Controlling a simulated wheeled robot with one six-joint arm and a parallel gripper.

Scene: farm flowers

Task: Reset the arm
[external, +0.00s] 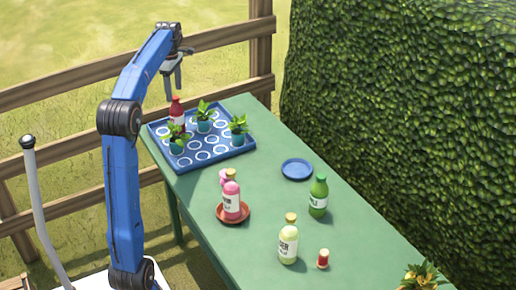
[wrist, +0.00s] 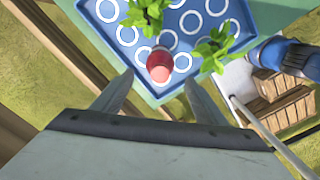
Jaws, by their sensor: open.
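My blue arm rises at the left of the external view and bends over the far end of the green table. My gripper (external: 174,88) points down, open and empty, above a red bottle (external: 177,113). In the wrist view the two fingers of my gripper (wrist: 158,98) are spread apart. The red bottle (wrist: 160,66) shows just beyond the gap between them, with nothing held. The bottle stands upright on a blue tray (external: 185,169) marked with white rings, beside several potted plants (external: 205,117).
A wooden fence (external: 60,80) runs behind; a hedge (external: 400,110) is at right.

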